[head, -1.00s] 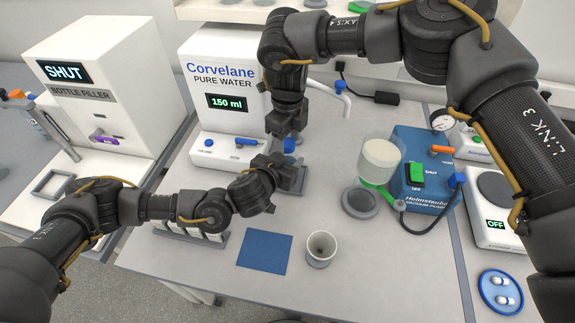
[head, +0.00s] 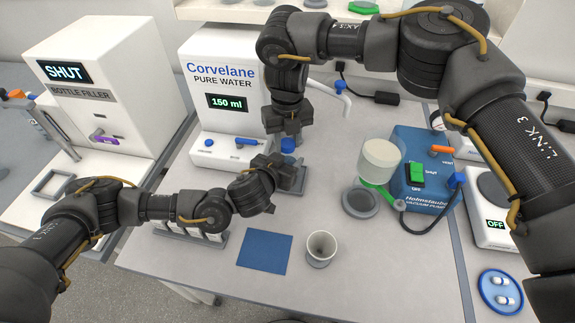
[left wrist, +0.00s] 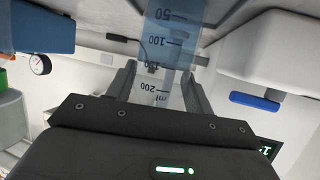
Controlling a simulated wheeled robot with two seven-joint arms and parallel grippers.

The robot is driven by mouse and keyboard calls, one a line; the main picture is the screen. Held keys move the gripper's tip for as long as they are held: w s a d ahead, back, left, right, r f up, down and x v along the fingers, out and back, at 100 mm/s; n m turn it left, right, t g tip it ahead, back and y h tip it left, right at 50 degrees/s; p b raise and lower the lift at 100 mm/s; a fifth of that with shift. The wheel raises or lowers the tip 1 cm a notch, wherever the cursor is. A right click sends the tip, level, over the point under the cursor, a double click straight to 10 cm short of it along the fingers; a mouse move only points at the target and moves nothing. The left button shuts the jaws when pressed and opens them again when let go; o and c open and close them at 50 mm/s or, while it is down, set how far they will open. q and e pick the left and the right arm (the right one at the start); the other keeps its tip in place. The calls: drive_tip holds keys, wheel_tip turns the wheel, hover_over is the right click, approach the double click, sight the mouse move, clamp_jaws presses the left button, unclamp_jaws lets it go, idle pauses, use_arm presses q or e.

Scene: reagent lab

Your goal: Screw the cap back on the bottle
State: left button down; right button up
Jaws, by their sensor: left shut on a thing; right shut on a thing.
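The bottle (left wrist: 168,45) is clear with a bluish tint and printed volume marks. It shows in the left wrist view between the fingers of my left gripper (left wrist: 160,88), which is shut on it. In the head view my left gripper (head: 292,172) is in front of the water dispenser and hides most of the bottle. The blue cap (head: 288,146) shows just below my right gripper (head: 288,136), which is shut on it from above. The cap is over the bottle's place; whether it touches the neck or its thread is hidden.
The water dispenser (head: 220,75) stands close behind, its display reading 150 ml. A blue vacuum pump (head: 425,175) with a filter cup (head: 380,160) is to the right.

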drive_tip(key=m, duration=0.5)
drive_tip(key=shift+m, duration=0.4)
drive_tip(key=m, duration=0.4)
drive_tip(key=o, duration=1.2)
drive_tip(key=shift+c, duration=0.2)
wheel_tip(320, 180, up, 12)
use_arm(q)
drive_tip(key=c, duration=0.5)
unclamp_jaws()
